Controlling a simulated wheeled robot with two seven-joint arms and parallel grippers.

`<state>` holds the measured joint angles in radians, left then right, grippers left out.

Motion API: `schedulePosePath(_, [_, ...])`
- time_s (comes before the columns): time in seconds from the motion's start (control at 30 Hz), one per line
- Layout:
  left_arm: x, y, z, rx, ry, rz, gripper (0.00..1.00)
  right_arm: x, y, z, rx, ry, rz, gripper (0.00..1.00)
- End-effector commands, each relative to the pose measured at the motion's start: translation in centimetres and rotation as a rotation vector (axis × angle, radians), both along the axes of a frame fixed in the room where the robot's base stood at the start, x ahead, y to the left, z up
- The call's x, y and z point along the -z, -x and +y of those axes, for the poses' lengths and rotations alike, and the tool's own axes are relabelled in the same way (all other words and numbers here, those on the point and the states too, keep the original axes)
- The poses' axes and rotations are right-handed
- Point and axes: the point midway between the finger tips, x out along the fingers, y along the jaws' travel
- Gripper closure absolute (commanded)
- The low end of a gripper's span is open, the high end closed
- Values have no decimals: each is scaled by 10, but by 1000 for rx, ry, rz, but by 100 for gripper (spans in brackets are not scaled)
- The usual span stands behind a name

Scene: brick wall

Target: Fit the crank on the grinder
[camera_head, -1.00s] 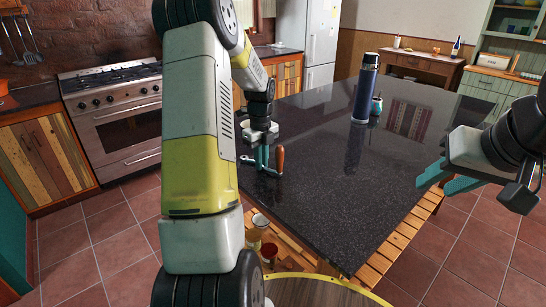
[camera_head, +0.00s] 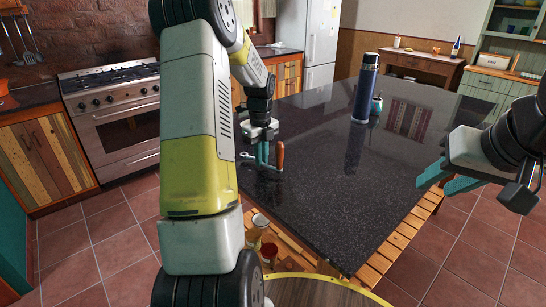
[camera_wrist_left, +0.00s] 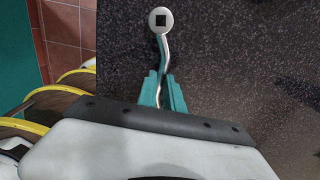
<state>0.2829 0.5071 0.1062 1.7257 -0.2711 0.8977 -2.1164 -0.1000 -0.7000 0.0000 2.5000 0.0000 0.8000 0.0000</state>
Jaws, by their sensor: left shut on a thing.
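My left gripper (camera_head: 262,155) is shut on the crank, with its teal fingers around the metal arm. The crank's upright wooden handle (camera_head: 280,154) shows to the right of the fingers, near the left edge of the dark table. In the left wrist view, the crank's bent metal rod (camera_wrist_left: 164,50) leads to a round end with a dark square hole (camera_wrist_left: 161,20). My right gripper (camera_head: 447,180) is open and empty beside the table's right edge. A small partly hidden object (camera_head: 376,106) stands behind a tall flask; I cannot tell if it is the grinder.
The blue flask (camera_head: 365,90) stands toward the table's far side. The dark speckled tabletop (camera_head: 340,180) is otherwise clear in the middle. Several small containers (camera_head: 261,222) sit below its near edge. A stove (camera_head: 120,125) stands to the left.

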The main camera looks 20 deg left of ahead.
Motion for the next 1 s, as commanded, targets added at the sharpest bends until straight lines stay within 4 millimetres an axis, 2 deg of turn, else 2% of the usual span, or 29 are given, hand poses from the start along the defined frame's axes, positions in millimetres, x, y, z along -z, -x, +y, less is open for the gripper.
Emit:
schedulePosePath(0.53, [-44,-1,0,-1,0,-4,100,0,0,0,0,0,0,64])
schedulePosePath(1.0, [-48,0,0,0,0,-2,100,0,0,0,0,0,0,64])
